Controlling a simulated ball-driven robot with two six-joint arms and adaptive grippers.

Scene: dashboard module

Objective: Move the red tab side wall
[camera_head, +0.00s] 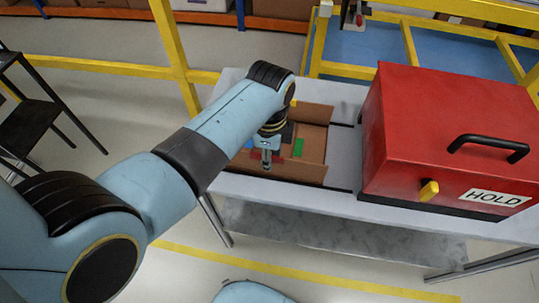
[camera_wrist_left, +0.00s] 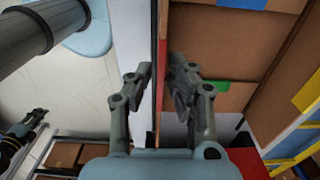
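An open cardboard box (camera_head: 310,172) lies on the grey table, with flat brown walls. A red patch (camera_head: 272,157), a green tab (camera_head: 298,147) and a blue tab (camera_head: 249,143) show in or on it, partly behind my left gripper. My left gripper (camera_head: 267,160) points down at the box's near side. In the left wrist view its two fingers (camera_wrist_left: 160,72) stand apart, with a thin box edge between them. The wrist view also shows a green patch (camera_wrist_left: 208,85) and a red part (camera_wrist_left: 246,161) to the right. Which wall bears the red tab is hard to tell.
A red case (camera_head: 440,125) with a black handle, yellow latch and HOLD label stands right of the box. Yellow frame bars (camera_head: 175,50) run behind the table (camera_head: 345,207). Black stools (camera_head: 30,120) stand far left.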

